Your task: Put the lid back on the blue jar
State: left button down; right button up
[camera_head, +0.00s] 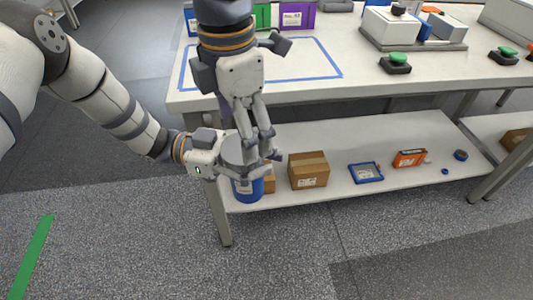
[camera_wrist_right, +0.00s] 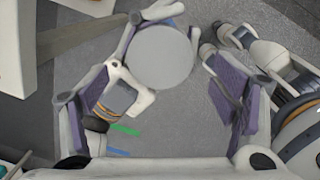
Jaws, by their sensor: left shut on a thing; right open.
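The blue jar (camera_head: 247,189), with a white label, is held upright at the front left of the low shelf. My left gripper (camera_head: 240,165) is shut on it from the left. A round grey lid (camera_wrist_right: 160,57) appears to lie flat on the jar's top; in the right wrist view it hides the jar below. In the head view the lid (camera_head: 236,149) is partly covered by fingers. My right gripper (camera_head: 262,150) points down from above, open, its purple-padded fingers on either side of the lid in the right wrist view. I cannot tell whether they touch it.
The white table (camera_head: 300,88) stands behind, with its leg beside the jar. A cardboard box (camera_head: 308,170), a blue frame (camera_head: 366,173) and an orange box (camera_head: 410,158) sit on the low shelf (camera_head: 340,145). The floor in front is clear.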

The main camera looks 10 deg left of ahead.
jog(key=shift+w+f, duration=0.1)
jog(key=shift+f, duration=1.7)
jog(key=c, duration=1.3)
jog(key=o, duration=1.3)
jog(key=shift+r, duration=2.3)
